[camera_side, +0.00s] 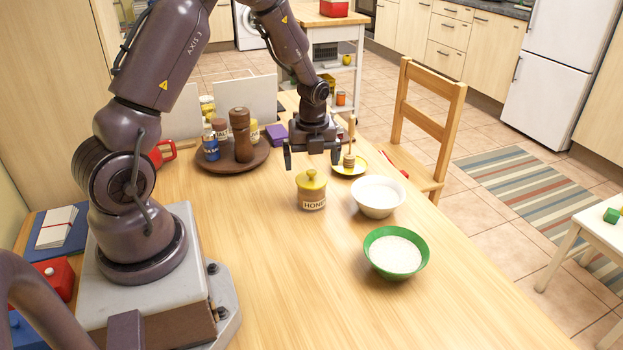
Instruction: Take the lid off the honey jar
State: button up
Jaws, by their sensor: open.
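The honey jar (312,200) stands upright on the wooden table near the middle of the picture. It is brown with a pale "HONEY" label. Its yellow lid (311,180) with a round knob sits on top. My gripper (312,160) points down above the lid, apart from it, with its two dark fingers spread wide and nothing between them. I cannot tell from this one view how exactly it is centred over the knob.
A yellow plate (359,167) with a honey dipper (348,159), a white bowl (378,196) and a green bowl (396,252) stand to the right. A round wooden tray (228,168) with jars and a mill is at the left. The front table is clear.

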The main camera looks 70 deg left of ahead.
aim_at(312, 171)
notch_tip(312, 171, down, 4)
jog(key=shift+a+r, duration=0.1)
jog(key=c, duration=0.8)
jog(key=shift+w, duration=0.1)
jog(key=shift+c, duration=0.2)
